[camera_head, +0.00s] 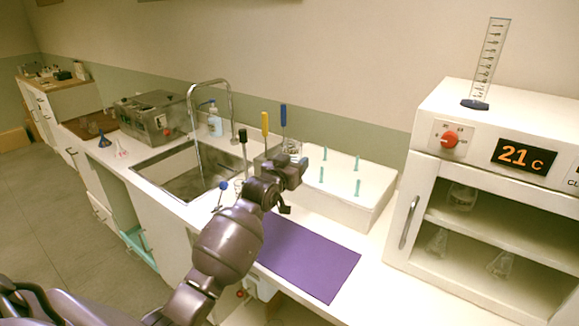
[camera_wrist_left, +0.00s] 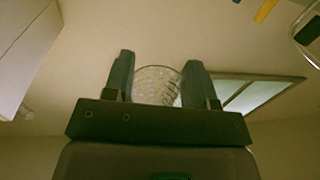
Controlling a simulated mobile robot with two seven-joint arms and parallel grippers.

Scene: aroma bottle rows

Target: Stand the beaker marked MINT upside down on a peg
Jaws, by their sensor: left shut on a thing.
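My left gripper (camera_head: 291,168) is above the counter, just left of the white peg block (camera_head: 345,203). In the left wrist view the left gripper (camera_wrist_left: 158,82) is shut on a clear round glass beaker (camera_wrist_left: 157,86), with one finger on each side. No MINT marking can be read on it, and I cannot tell which way its mouth faces. Several thin green pegs stand on the block, among them a front right peg (camera_head: 357,187) and a back left peg (camera_head: 325,154); they look bare. My right gripper is not in view.
A purple mat (camera_head: 308,262) lies in front of the block. Yellow-handled (camera_head: 265,123) and blue-handled (camera_head: 283,115) tools stand upright behind my gripper. The sink (camera_head: 180,170) and tap are left. A white cabinet (camera_head: 470,150) with glassware and a measuring cylinder (camera_head: 490,62) on top stands right.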

